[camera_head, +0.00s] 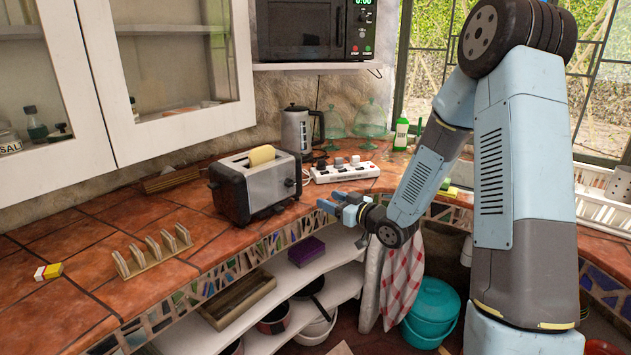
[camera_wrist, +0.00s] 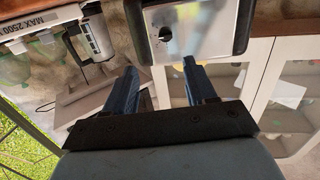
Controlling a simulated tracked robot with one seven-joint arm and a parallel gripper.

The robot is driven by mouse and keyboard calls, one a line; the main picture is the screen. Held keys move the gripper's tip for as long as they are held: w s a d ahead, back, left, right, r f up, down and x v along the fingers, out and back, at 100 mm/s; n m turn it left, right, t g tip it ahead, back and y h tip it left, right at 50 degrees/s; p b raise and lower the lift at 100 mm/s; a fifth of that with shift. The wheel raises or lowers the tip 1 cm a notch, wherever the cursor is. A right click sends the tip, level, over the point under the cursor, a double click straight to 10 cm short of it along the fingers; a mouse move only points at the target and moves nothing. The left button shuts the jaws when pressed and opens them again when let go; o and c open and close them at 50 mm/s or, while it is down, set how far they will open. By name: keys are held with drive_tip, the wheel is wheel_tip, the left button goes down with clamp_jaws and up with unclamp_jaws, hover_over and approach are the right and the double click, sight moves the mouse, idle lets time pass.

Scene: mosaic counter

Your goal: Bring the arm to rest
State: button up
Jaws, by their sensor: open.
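My arm reaches in from the right in the head view, with my gripper (camera_head: 341,209) held in front of the counter edge, to the right of the toaster. The wrist view shows both fingers of my gripper (camera_wrist: 160,85) apart, with nothing between them. The silver and black toaster (camera_head: 256,185) stands on the tiled counter with a slice of bread (camera_head: 261,155) sticking out of its top. The toaster (camera_wrist: 197,38) also shows beyond the fingertips in the wrist view, where the picture is turned upside down.
A white power strip (camera_head: 344,172) lies behind my gripper, with a kettle (camera_head: 297,130) farther back. A wooden toast rack (camera_head: 152,252) stands on the left counter (camera_head: 60,310). Below the counter are open shelves, a checked towel (camera_head: 402,275) and a teal bucket (camera_head: 432,308).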

drive_tip(key=s+d+r+m+g+h, duration=0.2)
drive_tip(key=s+d+r+m+h, duration=0.2)
drive_tip(key=s+d+r+h, duration=0.75)
drive_tip(key=s+d+r+m+g, duration=0.1)
drive_tip(key=s+r+m+g, duration=0.1)
drive_tip(key=s, duration=0.9)
drive_tip(key=s+r+m+g, duration=0.2)
drive_tip(key=s+r+g, duration=0.1)
drive_tip(key=s, duration=0.9)
drive_tip(key=shift+s+d+r+m, duration=0.3)
drive_tip(key=shift+d+r, duration=0.05)
drive_tip(key=shift+r, duration=0.2)
